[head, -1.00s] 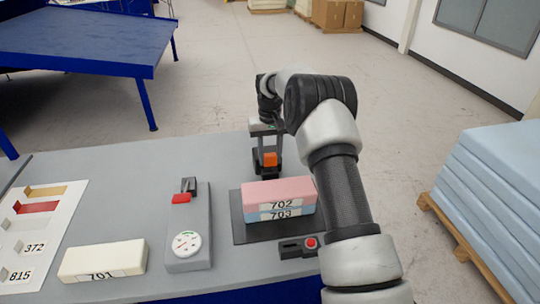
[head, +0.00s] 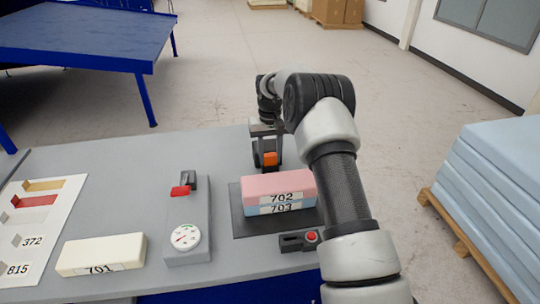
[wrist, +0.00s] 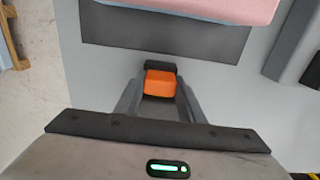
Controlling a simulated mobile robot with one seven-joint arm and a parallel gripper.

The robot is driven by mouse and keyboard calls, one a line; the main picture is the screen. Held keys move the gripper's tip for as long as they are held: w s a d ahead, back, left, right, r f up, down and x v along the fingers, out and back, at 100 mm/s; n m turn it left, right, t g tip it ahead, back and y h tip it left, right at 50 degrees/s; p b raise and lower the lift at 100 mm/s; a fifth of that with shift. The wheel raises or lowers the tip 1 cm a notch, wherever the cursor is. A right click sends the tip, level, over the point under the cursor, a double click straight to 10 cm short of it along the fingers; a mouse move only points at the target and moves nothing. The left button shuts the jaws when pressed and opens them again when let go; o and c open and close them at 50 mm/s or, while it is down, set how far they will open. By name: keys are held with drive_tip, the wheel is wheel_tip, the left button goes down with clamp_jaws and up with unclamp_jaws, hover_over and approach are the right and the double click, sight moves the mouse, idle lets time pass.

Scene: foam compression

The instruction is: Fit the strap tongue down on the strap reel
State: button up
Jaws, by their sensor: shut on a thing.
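My gripper (head: 267,157) points down at the far side of the grey bench. It is shut on an orange block, which I take to be the strap tongue (head: 270,159). In the wrist view the orange block (wrist: 160,84) sits between the two grey fingers. A dark housing, apparently the strap reel (head: 261,168), stands under and around the orange piece. It also shows just behind the orange block in the wrist view (wrist: 163,65). Whether the tongue touches the reel or is seated cannot be told; the fingers and the block hide the contact.
A pink foam block (head: 278,183) marked 702 lies on a blue one (head: 290,206) marked 703, on a dark plate (head: 237,215) close to my gripper. A gauge unit (head: 187,253) with a red lever, a cream block (head: 88,257) and a small red-button box (head: 297,242) are nearer.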

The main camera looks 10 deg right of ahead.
sight(270, 154)
drive_tip(key=o, duration=1.1)
drive_tip(key=shift+r+p, duration=3.1)
drive_tip(key=shift+r, duration=1.9)
